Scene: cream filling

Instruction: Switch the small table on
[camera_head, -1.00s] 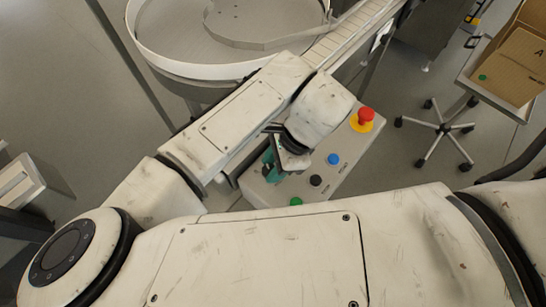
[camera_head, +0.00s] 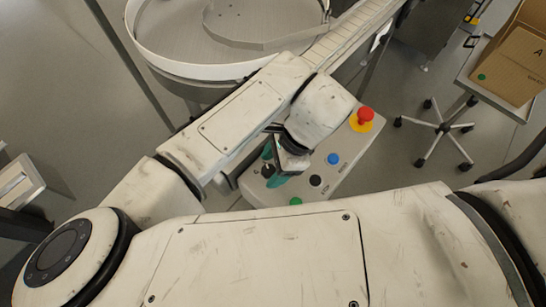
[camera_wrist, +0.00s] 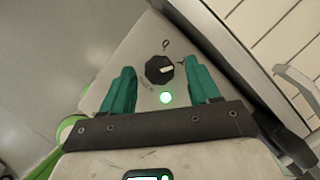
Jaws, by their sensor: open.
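The control box (camera_head: 345,172) stands below the round table (camera_head: 160,70) in the head view. Its black rotary knob (camera_wrist: 159,69), with a pale pointer mark directed right, shows in the wrist view; it also shows dark in the head view (camera_head: 267,170). A small green light (camera_wrist: 166,98) glows beside the knob. My gripper (camera_wrist: 160,66) is open, with one teal finger on each side of the knob and visible gaps between. It also shows over the box's left end in the head view (camera_head: 272,167). Whether the fingertips are level with the knob I cannot tell.
The box also carries a red emergency button (camera_head: 365,115) on yellow, a blue button (camera_head: 333,158), a black button (camera_head: 316,180) and a green button (camera_head: 296,201). A conveyor (camera_head: 350,32) runs at upper right. A cardboard box (camera_head: 515,62) sits on a cart (camera_head: 490,87).

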